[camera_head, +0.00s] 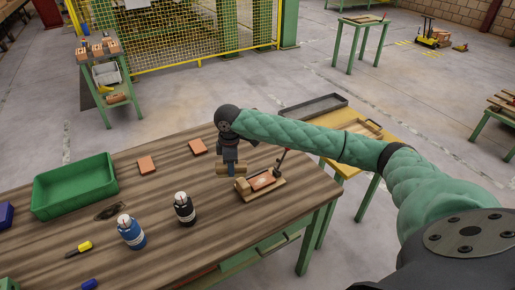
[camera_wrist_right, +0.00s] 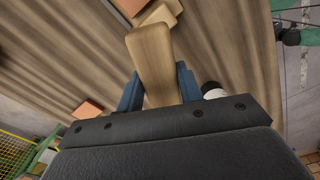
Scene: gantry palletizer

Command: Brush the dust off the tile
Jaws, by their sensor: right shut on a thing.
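My right gripper (camera_head: 230,162) is shut on a wooden-handled brush (camera_head: 232,170), held just above the table. In the right wrist view the pale handle (camera_wrist_right: 152,60) stands between the two blue fingers; no bristles can be made out. A reddish tile (camera_head: 263,181) with a paler patch, which may be dust, lies on a wooden board (camera_head: 272,193) near the table's right end. A small wooden block (camera_head: 242,186) sits at the board's left end. The brush is left of and behind the tile, apart from it. My left gripper is not in view.
On the table (camera_head: 130,190) lie two loose tiles (camera_head: 147,165) (camera_head: 198,147), a green bin (camera_head: 75,187), a black bottle (camera_head: 184,208), a blue bottle (camera_head: 131,232) and a yellow-handled tool (camera_head: 80,249). A thin dark post (camera_head: 281,162) rises at the board's back right.

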